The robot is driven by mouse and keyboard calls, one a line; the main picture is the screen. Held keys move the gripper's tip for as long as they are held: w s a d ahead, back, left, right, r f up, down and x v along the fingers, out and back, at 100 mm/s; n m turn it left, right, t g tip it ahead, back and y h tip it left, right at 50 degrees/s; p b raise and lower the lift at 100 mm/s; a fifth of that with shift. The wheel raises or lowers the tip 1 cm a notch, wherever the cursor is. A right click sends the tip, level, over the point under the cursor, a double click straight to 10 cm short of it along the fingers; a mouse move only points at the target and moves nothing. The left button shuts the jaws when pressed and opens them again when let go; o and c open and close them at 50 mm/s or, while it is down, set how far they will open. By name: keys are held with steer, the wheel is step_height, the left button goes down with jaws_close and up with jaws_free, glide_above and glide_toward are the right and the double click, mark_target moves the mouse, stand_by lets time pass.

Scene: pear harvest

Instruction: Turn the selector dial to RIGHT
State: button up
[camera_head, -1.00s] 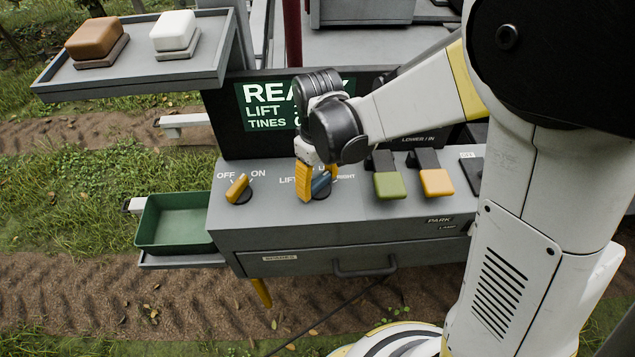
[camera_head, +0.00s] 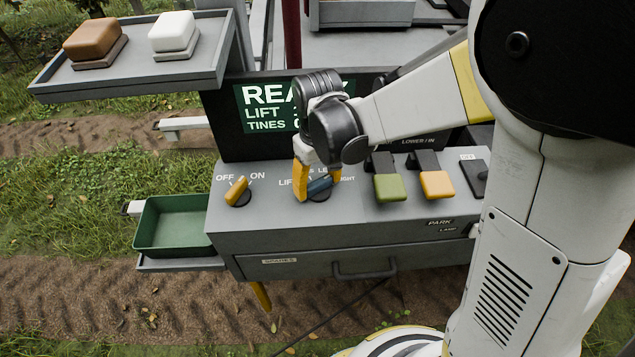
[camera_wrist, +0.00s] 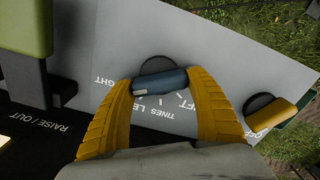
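The selector dial (camera_head: 320,185) has a blue bar knob on a dark round base, on the grey console's top. Its knob lies nearly level in the head view, its right end toward the partly covered RIGHT label (camera_head: 346,179). In the wrist view the blue knob (camera_wrist: 160,83) lies between the fingers, a pale mark near its left end, on the RIGHT label's side. My gripper (camera_head: 318,188) reaches down over the dial. Its yellow fingers (camera_wrist: 160,90) stand apart and appear to touch both knob ends.
A yellow OFF/ON knob (camera_head: 238,190) is left of the dial. Green (camera_head: 389,187) and orange (camera_head: 437,185) levers are close on the right. A dark screen (camera_head: 245,120) stands behind. A green tray (camera_head: 143,225) is at the left, below a shelf (camera_head: 130,75) with two blocks.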

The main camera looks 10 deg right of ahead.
mark_target(318, 180)
steer(key=o, duration=0.3)
step_height(318, 180, up, 12)
stand_by(0.5)
